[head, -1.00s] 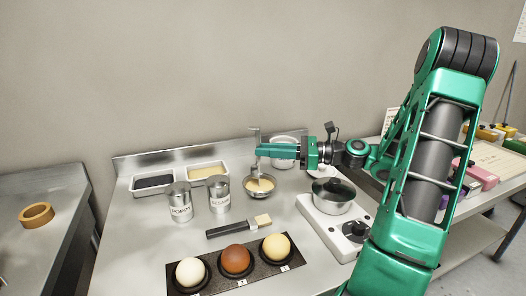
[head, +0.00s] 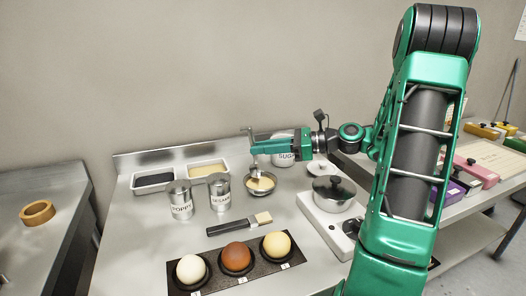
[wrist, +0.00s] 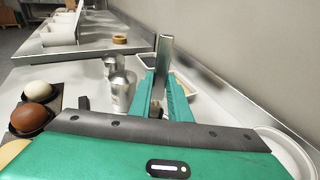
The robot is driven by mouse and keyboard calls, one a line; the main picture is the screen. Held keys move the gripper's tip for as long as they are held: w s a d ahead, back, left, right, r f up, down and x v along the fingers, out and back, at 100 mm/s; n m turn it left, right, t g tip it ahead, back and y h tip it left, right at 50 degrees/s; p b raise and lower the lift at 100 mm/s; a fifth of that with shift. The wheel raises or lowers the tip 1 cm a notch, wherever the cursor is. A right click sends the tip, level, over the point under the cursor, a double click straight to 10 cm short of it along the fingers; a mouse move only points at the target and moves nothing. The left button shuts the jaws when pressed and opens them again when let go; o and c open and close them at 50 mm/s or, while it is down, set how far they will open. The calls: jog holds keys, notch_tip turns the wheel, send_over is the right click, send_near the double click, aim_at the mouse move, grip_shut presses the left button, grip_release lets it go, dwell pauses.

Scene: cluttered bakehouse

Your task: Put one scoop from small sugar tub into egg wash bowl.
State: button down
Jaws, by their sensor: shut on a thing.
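My gripper (head: 254,148) is shut on the upright metal handle of a scoop (head: 254,162), over the egg wash bowl. The handle also stands between my fingers in the wrist view (wrist: 163,55). The egg wash bowl (head: 271,191) is a round metal bowl with yellow contents. The scoop's lower end is at or just above the contents; I cannot tell whether it touches or holds sugar. The small sugar tub (head: 285,160) is white, labelled SUGAR, just behind and right of the bowl, partly hidden by my gripper. Its rim shows at the wrist view's lower right (wrist: 290,140).
Poppy (head: 181,206) and sesame (head: 219,194) tins stand left of the bowl, before two white trays. A brush (head: 240,226) and a black board of three balls lie in front. A lidded pot (head: 334,195) sits on a hob at right, near a white lid (head: 317,169).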

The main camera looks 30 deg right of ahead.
jog(key=shift+w+a+r+g+h, duration=0.2)
jog(key=shift+a+r+g+h, duration=0.15)
jog(key=shift+r, duration=0.25)
jog(key=shift+w+a+r+g+h, duration=0.15)
jog(key=shift+w+a+g+h, duration=0.2)
jog(key=shift+h, duration=0.1)
jog(key=w+a+f+g+h, duration=0.6)
jog(key=a+g+h, duration=0.1)
jog(key=g+h, duration=0.25)
jog(key=shift+s+d+r+t+h, duration=0.15)
jog(key=shift+r+h, duration=0.1)
jog(key=shift+r, duration=0.75)
jog(key=shift+w+d+r+t+h, duration=0.1)
jog(key=shift+r+h, duration=0.1)
jog(key=shift+r, duration=0.75)
